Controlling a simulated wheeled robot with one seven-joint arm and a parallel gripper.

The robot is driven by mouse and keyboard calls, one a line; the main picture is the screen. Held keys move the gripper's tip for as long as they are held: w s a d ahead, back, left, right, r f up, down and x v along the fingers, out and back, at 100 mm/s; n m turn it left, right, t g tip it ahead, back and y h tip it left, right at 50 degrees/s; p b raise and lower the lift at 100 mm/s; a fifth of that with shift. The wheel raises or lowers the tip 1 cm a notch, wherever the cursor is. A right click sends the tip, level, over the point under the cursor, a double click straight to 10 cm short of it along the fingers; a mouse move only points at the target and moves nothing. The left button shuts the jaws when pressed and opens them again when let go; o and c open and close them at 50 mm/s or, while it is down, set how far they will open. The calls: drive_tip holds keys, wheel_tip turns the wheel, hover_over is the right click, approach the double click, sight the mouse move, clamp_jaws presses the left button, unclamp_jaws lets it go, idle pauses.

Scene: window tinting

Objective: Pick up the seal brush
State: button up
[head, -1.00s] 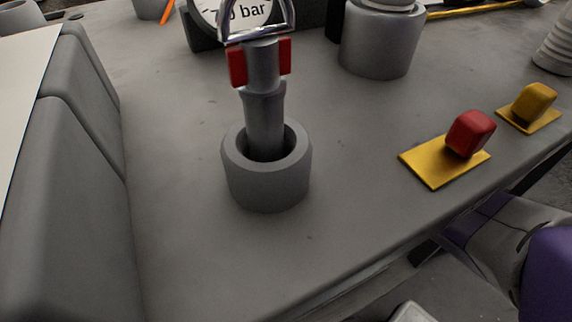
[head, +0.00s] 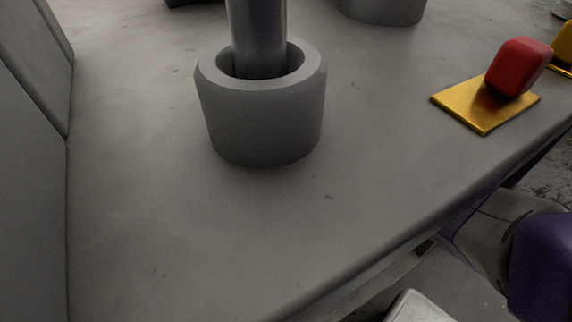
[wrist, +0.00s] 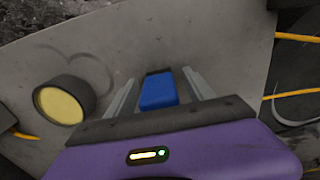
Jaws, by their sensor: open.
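My gripper (wrist: 161,73) is open in the wrist view, with its two grey fingers apart. A blue block (wrist: 158,92) with a dark strip at its far end shows between the fingers. It may be the seal brush, but I cannot be sure. The fingers do not show in the head view.
A red block (head: 518,66) sits on a yellow plate (head: 462,107) near the table's right edge. A grey cylinder (head: 385,8) stands behind. The grey table (head: 200,230) is clear in front of the cup. A dark cylinder with a yellow face (wrist: 62,104) is left of my gripper.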

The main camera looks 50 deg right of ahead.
clamp_jaws()
drive_tip(key=shift+r, duration=0.15)
wheel_tip(320, 180, up, 10)
drive_tip(key=p, duration=0.5)
drive_tip(key=shift+p, duration=0.4)
